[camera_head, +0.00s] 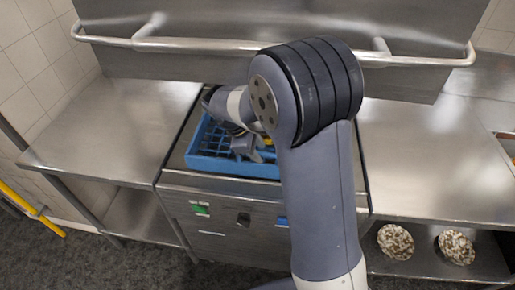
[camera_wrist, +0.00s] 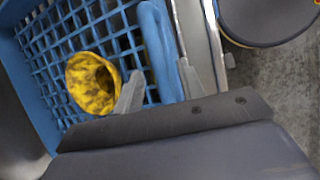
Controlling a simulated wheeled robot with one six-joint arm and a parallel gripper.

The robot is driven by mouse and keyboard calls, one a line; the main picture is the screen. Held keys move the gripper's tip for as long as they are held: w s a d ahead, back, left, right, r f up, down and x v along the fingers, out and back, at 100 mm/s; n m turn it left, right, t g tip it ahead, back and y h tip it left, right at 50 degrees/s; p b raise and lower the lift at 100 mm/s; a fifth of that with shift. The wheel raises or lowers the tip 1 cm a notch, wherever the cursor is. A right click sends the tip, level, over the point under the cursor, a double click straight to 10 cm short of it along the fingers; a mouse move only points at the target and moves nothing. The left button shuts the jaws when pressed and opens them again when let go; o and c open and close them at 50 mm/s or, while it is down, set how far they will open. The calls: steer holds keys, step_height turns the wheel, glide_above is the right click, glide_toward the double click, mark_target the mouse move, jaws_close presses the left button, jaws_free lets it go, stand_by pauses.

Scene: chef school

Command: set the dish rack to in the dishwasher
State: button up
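The blue dish rack (camera_head: 215,164) is at the top of the dishwasher (camera_head: 222,185), between two steel counters, and looks level. I cannot tell whether it rests fully on the dishwasher. A mottled yellow cup-like item (camera_wrist: 92,84) lies in the rack, whose blue grid (camera_wrist: 98,35) fills the left of the wrist view. My gripper (camera_head: 248,146) is down at the rack's front rim. In the wrist view, my gripper (camera_wrist: 160,88) has grey fingers on either side of the blue rim. Whether they press on it is unclear. My arm hides the rack's right part.
The dishwasher's steel hood (camera_head: 300,22) is raised, with a handle bar (camera_head: 200,44) across it. The left counter (camera_head: 110,125) and right counter (camera_head: 430,160) are mostly bare. Two round speckled items (camera_head: 396,241) sit on the lower right shelf. A yellow pole (camera_head: 30,208) is at far left.

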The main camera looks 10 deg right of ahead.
steer(key=shift+a+r, duration=0.2)
steer(key=s+a+b, duration=0.1)
steer(key=a+b, duration=0.2)
steer(key=a, duration=0.9)
steer(key=shift+s+r, duration=0.3)
steer(key=shift+d, duration=0.1)
steer(key=d+p, duration=0.1)
steer(key=d, duration=0.3)
steer(key=w+d+p, duration=0.1)
steer(key=d, duration=0.3)
steer(key=d+p, duration=0.1)
steer(key=d, duration=0.3)
steer(key=shift+w+f, duration=0.1)
steer(key=shift+w, duration=0.15)
steer(key=shift+d+f, duration=0.15)
steer(key=shift+f, duration=0.35)
steer(key=shift+d, duration=0.3)
steer(key=shift+a, duration=0.1)
steer(key=shift+a+r, duration=0.1)
